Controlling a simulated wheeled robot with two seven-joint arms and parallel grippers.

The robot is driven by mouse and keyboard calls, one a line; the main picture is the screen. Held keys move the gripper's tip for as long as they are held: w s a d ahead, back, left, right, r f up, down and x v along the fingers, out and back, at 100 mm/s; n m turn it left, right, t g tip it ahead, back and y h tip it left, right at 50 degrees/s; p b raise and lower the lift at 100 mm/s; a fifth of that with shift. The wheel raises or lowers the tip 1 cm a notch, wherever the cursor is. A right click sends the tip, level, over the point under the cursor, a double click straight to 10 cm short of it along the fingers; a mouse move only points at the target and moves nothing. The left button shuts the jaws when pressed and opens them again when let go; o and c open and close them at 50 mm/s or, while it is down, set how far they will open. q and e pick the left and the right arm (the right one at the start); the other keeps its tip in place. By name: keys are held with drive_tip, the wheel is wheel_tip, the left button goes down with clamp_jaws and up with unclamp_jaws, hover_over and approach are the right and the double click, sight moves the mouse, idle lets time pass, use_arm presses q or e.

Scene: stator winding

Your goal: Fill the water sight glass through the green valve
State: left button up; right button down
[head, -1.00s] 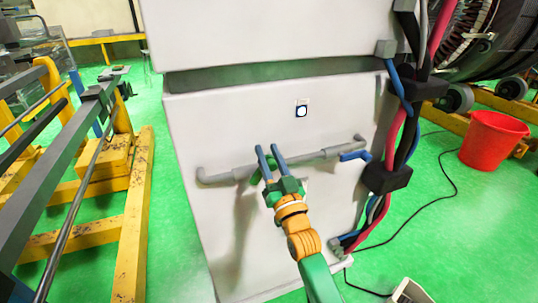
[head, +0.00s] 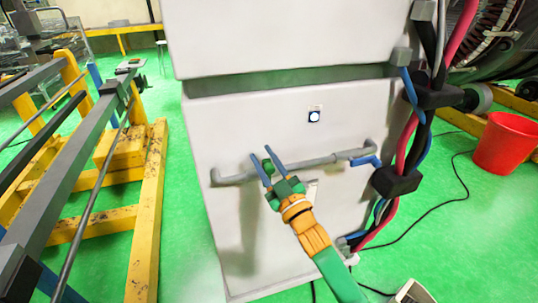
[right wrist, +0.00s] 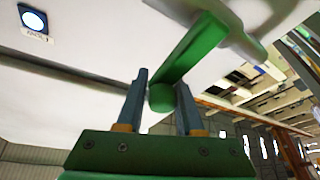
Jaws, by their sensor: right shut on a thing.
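The green valve (head: 268,165) sits on a grey pipe along the white cabinet's front. Its lever handle (right wrist: 194,47) shows large in the right wrist view, its rounded end between the fingers. My right gripper (head: 261,156) is shut on this handle; its two blue-grey fingers (right wrist: 163,84) stand on either side of it. The sight glass appears to be the small round pale-blue disc (head: 314,116) on a square plate above the pipe. It also shows in the right wrist view (right wrist: 33,19), with a small label. The water level cannot be read. My left gripper is out of view.
The white cabinet (head: 240,120) carries the grey pipe (head: 325,160). Thick black, red and blue cables (head: 405,150) run down its right side. A red bucket (head: 506,143) stands at the right. A yellow and grey frame (head: 148,210) stands at the left, with green floor between.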

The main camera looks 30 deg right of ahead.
sight(270, 173)
drive_tip(key=shift+a+f+n, duration=0.1)
drive_tip(key=shift+f+n, duration=0.15)
drive_tip(key=shift+n, duration=0.05)
drive_tip(key=c, duration=0.9)
unclamp_jaws()
drive_tip(key=shift+o, duration=1.4)
drive_tip(key=shift+w+a+r, duration=0.1)
drive_tip(key=shift+a, duration=0.05)
drive_tip(key=b+v, duration=0.2)
drive_tip(key=v, duration=0.4)
drive_tip(key=shift+s, duration=0.55)
